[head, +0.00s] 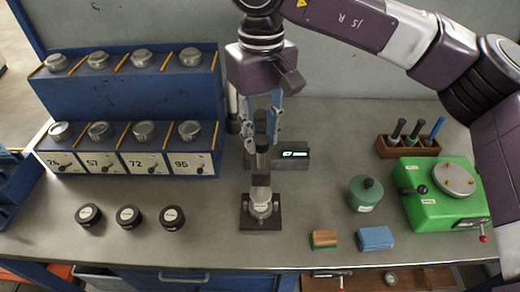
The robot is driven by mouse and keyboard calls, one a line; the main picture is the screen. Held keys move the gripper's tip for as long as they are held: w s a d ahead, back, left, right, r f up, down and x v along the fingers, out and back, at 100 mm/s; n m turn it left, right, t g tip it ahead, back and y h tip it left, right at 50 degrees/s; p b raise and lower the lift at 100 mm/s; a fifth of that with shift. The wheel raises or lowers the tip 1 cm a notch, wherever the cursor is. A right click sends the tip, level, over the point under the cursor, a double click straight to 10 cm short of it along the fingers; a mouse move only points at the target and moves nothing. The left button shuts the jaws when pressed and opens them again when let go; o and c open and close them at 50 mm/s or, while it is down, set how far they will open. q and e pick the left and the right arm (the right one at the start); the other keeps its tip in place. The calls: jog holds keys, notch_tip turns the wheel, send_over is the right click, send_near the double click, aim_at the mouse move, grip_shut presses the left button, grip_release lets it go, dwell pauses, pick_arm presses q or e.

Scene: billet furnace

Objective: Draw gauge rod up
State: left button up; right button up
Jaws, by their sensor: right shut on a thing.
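My right gripper (265,135) points down over the middle of the bench and is shut on a slim grey upright part, seemingly the gauge rod (262,158). The rod shows between and below the fingertips. Below it is a dark base plate (247,222) carrying a round silver piece (262,209) with a label. I cannot tell whether the rod's lower end touches what stands on the plate. My left gripper is out of view.
A blue two-tier rack (130,85) with numbered bins holding silver round pieces stands left. Black pucks (130,217) lie before it. Right are a green jar (365,192), green machine (432,205), tool holder (407,147), brown block (325,239) and blue block (375,238).

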jog(key=shift+r+p, duration=1.6)
jog(key=shift+r, duration=0.9)
jog(key=o, duration=0.9)
jog(key=shift+f, duration=0.15)
jog(key=shift+o, duration=0.2)
notch_tip(320, 180, up, 6)
jog(key=p, duration=0.4)
